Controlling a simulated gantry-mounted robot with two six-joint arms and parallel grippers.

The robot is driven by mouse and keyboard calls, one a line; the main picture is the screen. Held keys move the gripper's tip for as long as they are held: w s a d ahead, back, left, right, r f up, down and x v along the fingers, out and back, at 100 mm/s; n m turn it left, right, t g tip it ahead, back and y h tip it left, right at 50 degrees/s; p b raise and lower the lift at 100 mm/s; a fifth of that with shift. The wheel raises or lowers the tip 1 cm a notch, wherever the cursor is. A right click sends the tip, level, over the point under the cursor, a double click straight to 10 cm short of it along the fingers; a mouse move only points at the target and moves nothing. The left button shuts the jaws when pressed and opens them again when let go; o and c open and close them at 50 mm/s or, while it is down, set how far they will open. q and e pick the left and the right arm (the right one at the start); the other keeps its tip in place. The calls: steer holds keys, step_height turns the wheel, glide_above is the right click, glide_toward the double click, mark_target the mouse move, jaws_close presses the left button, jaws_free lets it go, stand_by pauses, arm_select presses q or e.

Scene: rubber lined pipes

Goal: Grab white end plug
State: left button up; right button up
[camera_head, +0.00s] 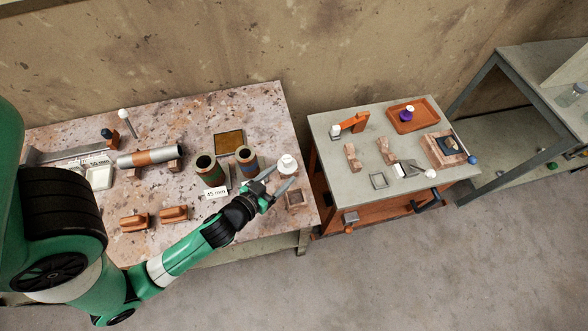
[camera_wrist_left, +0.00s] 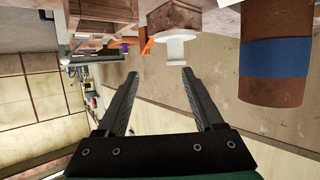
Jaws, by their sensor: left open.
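The white end plug (camera_head: 287,165) stands near the right end of the stained workbench (camera_head: 265,110). In the left wrist view the white plug (camera_wrist_left: 178,42) shows upside down, just beyond the fingertips and close to the right one. My left gripper (camera_head: 282,183) is open and empty, with its fingers pointing toward the plug. The fingers also show spread apart in the left wrist view (camera_wrist_left: 158,73). I cannot tell whether a fingertip touches the plug. My right gripper is not in view.
Two upright lined pipes, one with a blue band (camera_head: 247,162), stand left of the plug, beside a "45 mm" label (camera_head: 215,192). A small wooden block (camera_head: 294,198) sits right of my gripper. A second table (camera_head: 335,170) stands to the right across a narrow gap.

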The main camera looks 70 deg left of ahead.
mark_target(285, 164)
arm_select(q)
steer(key=shift+s+a+f+g, duration=0.15)
steer(key=shift+s+a, duration=0.1)
steer(key=shift+s, duration=0.3)
steer(key=shift+s+a+g, duration=0.15)
steer(key=shift+s+a, duration=0.1)
steer(key=shift+s, duration=0.25)
steer(key=shift+a, duration=0.4)
steer(key=shift+w, duration=0.25)
steer(key=x, duration=0.6)
steer(key=shift+w, duration=0.1)
steer(key=x, duration=0.5)
steer(key=shift+f+b, duration=0.15)
steer(key=shift+b, duration=0.15)
jaws_close()
